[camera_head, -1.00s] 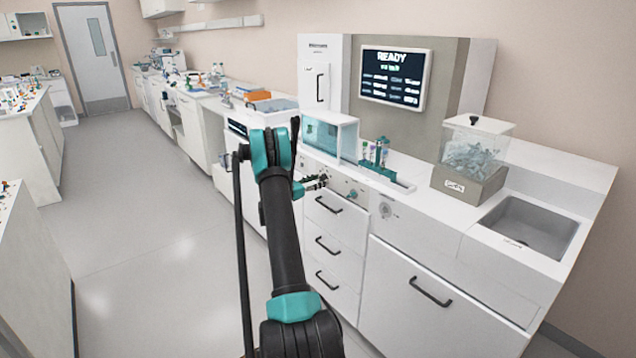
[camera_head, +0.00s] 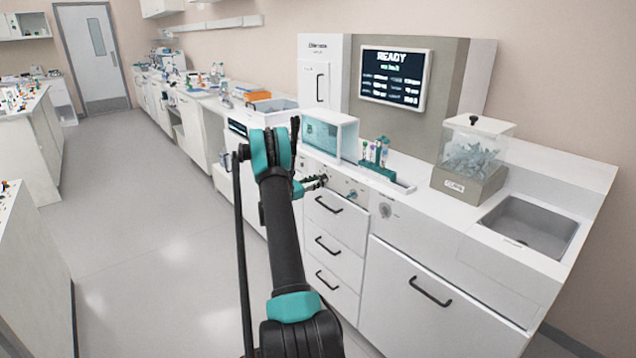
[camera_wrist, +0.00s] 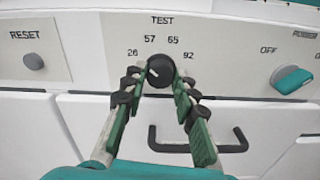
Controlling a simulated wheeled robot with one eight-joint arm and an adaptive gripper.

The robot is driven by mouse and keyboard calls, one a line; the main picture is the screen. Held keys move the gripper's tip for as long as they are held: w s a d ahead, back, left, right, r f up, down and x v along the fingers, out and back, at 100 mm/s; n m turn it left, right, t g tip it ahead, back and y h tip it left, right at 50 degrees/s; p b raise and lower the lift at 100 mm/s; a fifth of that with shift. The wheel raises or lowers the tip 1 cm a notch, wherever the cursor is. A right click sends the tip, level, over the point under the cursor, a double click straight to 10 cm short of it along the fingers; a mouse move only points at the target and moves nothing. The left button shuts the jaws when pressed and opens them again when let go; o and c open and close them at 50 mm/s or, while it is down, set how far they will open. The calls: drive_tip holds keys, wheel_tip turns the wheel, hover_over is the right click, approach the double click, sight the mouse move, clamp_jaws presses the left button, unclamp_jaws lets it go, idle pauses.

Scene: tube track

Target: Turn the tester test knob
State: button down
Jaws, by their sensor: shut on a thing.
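The black test knob (camera_wrist: 160,71) shows in the wrist view, under the word TEST, with the marks 26, 57, 65 and 92 around it. Its white pointer line faces up and left, roughly between 26 and 57. My gripper (camera_wrist: 160,80) is shut on the knob, with one finger on each side. In the head view my gripper (camera_head: 322,181) reaches the front panel above the drawers; the knob itself cannot be made out there. The tester's screen (camera_head: 395,77) reads READY.
In the wrist view a grey RESET button (camera_wrist: 34,62) is at the left and a teal POWER knob (camera_wrist: 292,79) at the right. A drawer handle (camera_wrist: 197,147) lies just below my fingers. A tube rack (camera_head: 378,158) and clear bin (camera_head: 475,160) stand on the counter.

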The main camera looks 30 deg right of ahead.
drive_tip(key=m, duration=0.5)
drive_tip(key=shift+m, duration=0.6)
drive_tip(key=c, duration=1.2)
unclamp_jaws()
drive_tip(key=shift+a, duration=0.15)
drive_tip(key=a, duration=0.8)
drive_tip(key=s+a, duration=0.1)
drive_tip(key=a, duration=0.2)
drive_tip(key=shift+a, duration=0.4)
